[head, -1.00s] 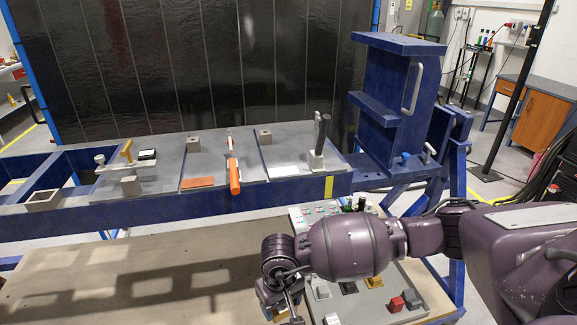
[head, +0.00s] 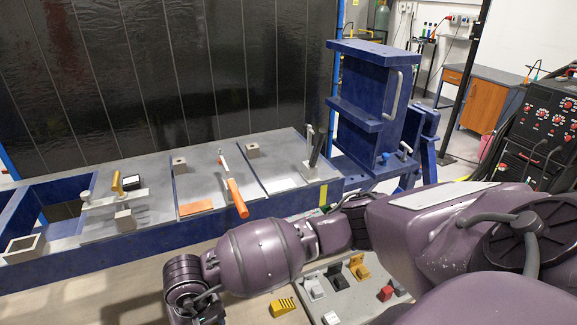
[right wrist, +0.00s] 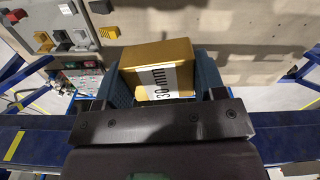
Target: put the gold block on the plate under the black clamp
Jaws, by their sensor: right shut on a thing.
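The gold block (right wrist: 160,65), marked "30 mm", is between the blue fingers of my right gripper (right wrist: 163,88) in the right wrist view. The gripper is shut on it. In the head view my right wrist is at the bottom, left of centre, in front of the jig; the block cannot be made out there. The black-handled clamp (head: 317,147) stands at the right end of the jig, its handle upright and tilted. A pale plate (head: 283,184) lies on the panel just left of its base. My left gripper is not in view.
An orange-handled clamp (head: 234,195) with an orange plate (head: 196,207) is mid-jig. A yellow-handled clamp (head: 117,182) is at left. A tall blue bracket (head: 370,105) stands right of the black clamp. Coloured blocks, including a striped yellow one (head: 283,306), lie at the front.

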